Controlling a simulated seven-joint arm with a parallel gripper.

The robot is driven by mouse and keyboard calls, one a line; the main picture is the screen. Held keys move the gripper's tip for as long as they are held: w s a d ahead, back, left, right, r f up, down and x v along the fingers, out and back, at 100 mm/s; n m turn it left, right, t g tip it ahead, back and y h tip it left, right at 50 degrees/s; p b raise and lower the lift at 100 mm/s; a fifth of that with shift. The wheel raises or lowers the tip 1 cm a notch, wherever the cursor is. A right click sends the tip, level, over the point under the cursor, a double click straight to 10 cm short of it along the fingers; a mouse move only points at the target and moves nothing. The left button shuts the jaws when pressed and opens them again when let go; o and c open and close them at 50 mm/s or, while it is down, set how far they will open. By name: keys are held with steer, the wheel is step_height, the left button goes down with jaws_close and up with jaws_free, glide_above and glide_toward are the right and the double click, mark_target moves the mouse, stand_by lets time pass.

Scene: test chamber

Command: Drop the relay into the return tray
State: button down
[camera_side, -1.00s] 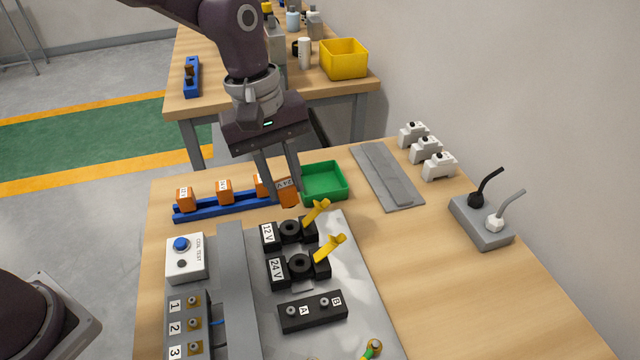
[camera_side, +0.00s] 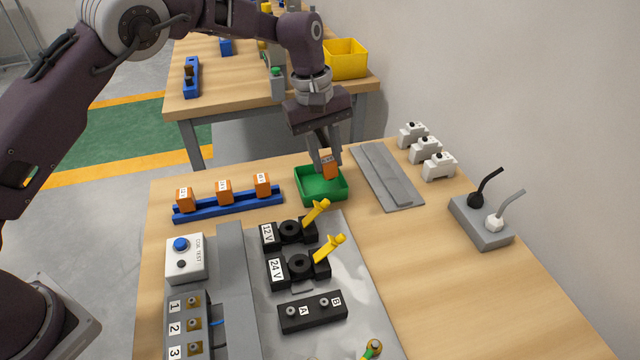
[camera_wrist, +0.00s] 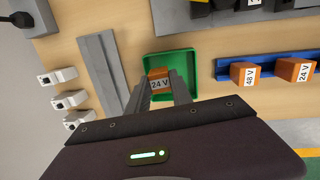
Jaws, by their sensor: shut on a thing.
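My gripper (camera_side: 326,168) is shut on an orange relay (camera_side: 328,167) and holds it above the green return tray (camera_side: 311,196). In the side view the relay is over the back right part of the tray. The visible part of the tray floor is bare.
A blue rail (camera_side: 228,203) with three orange relays stands left of the tray. A grey flat plate (camera_side: 386,178) lies to its right, with white blocks (camera_side: 425,149) beyond. Two sockets with yellow levers (camera_side: 318,210) stand in front of the tray.

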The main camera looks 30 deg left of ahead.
steer(key=shift+f, duration=1.15)
steer(key=c, duration=1.1)
jaws_free()
steer(key=shift+o, duration=0.2)
steer(key=shift+r, duration=0.1)
steer(key=r, duration=0.4)
steer(key=a+r, duration=0.1)
steer(key=r, duration=0.2)
steer(key=shift+s+a, duration=0.1)
steer(key=shift+s, duration=0.05)
